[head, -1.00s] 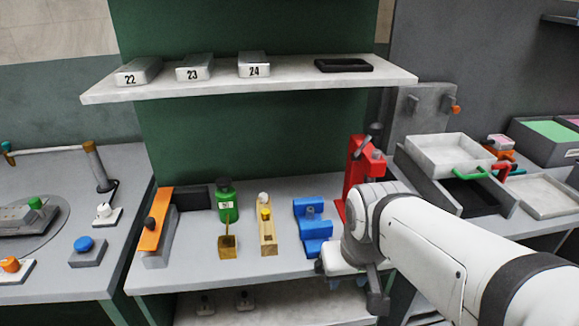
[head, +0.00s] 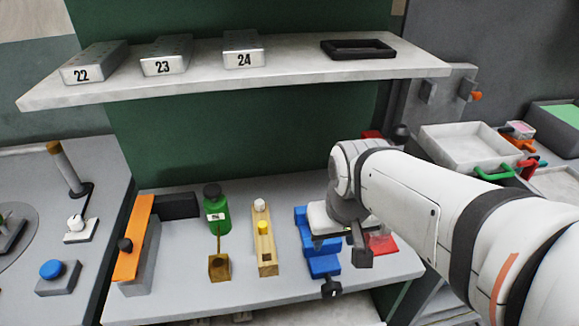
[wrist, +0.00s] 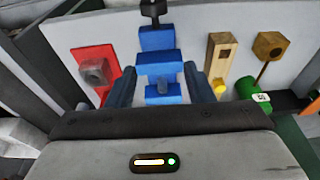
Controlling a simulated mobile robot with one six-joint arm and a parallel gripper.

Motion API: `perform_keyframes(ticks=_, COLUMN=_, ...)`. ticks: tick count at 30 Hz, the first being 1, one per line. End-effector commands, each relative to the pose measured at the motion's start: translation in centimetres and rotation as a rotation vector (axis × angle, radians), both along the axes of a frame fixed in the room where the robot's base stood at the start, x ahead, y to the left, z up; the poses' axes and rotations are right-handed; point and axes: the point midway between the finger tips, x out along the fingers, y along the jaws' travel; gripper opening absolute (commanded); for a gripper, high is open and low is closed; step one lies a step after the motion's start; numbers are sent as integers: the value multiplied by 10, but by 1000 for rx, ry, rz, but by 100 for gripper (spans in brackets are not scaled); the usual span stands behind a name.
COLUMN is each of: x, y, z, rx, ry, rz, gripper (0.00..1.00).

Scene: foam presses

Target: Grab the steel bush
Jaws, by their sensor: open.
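A blue vise-like fixture (head: 320,262) with a black knob stands on the workbench, partly covered by my gripper in the head view. In the wrist view the blue fixture (wrist: 157,38) lies straight ahead. My gripper (head: 339,256) is open above the fixture.
A red press (head: 382,243) stands close on the right, mostly behind my arm. A wooden block with a yellow piece (head: 264,240), a brass-coloured block (head: 219,267) and a green bottle (head: 217,212) stand on the left. A white shelf (head: 290,82) overhangs the back.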

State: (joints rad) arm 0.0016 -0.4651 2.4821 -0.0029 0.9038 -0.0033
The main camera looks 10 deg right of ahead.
Motion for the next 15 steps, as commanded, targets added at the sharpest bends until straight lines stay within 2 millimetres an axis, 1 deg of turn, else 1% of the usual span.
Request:
perform_keyframes(ticks=1, x=8, y=0, z=-2, rx=0, ry=15, rz=0, gripper=47)
perform_keyframes(ticks=3, x=24, y=-7, z=-3, rx=2, ry=40, rz=10, gripper=47)
perform_keyframes(ticks=5, x=41, y=-8, z=-5, rx=2, ry=66, rz=8, gripper=47)
perform_keyframes(ticks=7, x=64, y=-9, z=-10, rx=2, ry=98, rz=6, gripper=47)
perform_keyframes(ticks=12, x=111, y=-8, z=-26, rx=2, ry=168, rz=4, gripper=47)
perform_keyframes(ticks=15, x=131, y=-8, z=-36, rx=2, ry=198, rz=2, gripper=47)
